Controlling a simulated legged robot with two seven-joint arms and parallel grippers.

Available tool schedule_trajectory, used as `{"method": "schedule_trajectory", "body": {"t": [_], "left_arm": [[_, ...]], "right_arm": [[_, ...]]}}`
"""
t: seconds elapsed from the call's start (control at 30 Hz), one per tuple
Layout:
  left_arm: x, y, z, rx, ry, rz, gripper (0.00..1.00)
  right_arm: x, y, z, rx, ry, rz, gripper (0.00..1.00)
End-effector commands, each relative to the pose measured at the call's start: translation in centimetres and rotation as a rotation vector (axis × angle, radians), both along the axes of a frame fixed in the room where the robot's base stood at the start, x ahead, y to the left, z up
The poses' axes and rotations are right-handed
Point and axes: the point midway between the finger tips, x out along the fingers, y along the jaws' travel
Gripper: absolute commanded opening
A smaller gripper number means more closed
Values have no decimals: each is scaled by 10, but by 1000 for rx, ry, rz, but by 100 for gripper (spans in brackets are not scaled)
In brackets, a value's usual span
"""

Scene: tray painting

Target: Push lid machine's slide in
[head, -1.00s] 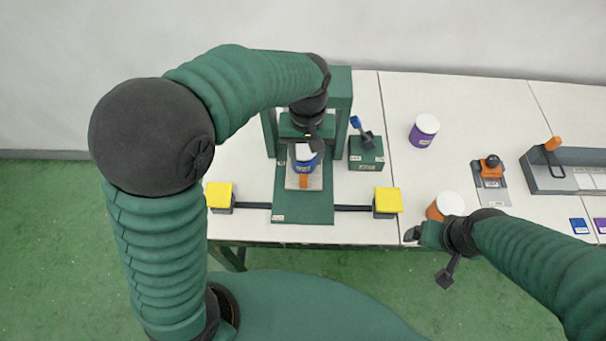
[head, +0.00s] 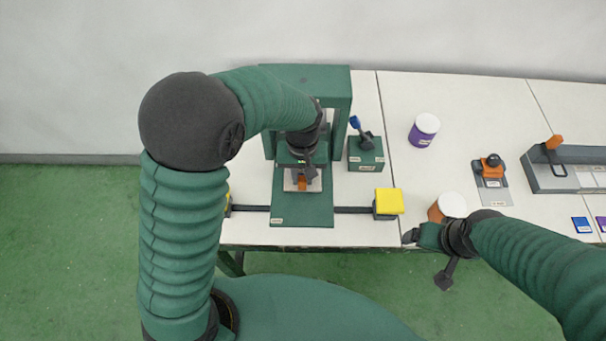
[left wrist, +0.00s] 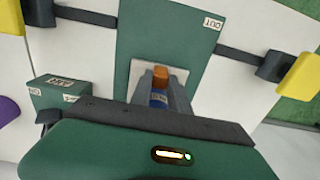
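The lid machine (head: 342,90) is a green frame on a green base strip at the table's left. Its slide (head: 289,184) is a pale plate with an orange handle (head: 302,185) at the front; they also show in the left wrist view as a plate (left wrist: 137,75) and handle (left wrist: 159,75). My left gripper (head: 306,178) is down at the slide. In the left wrist view its two fingers (left wrist: 160,84) flank the handle, with a blue jar (left wrist: 158,99) partly seen between them. Contact with the handle is unclear. My right gripper (head: 428,258) is open and empty at the table's front edge.
Yellow-topped blocks, one of them here (head: 389,196), end the dark bar across the base. A green box (head: 366,160) with a blue-tipped lever stands right of the machine. An orange jar (head: 436,213) is beside my right gripper; a purple jar (head: 420,138) stands farther back.

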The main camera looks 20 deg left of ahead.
Motion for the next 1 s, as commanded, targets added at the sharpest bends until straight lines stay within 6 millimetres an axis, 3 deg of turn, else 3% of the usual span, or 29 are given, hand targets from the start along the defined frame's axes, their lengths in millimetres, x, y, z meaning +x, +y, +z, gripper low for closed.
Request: {"method": "schedule_trajectory", "body": {"t": [0.1, 1.0], "left_arm": [[1, -1, 0, 0, -2, -1, 0], [0, -1, 0, -1, 0, -1, 0]], "right_arm": [[0, 0, 0, 0, 0, 0, 87], [0, 0, 0, 0, 0, 0, 87]]}}
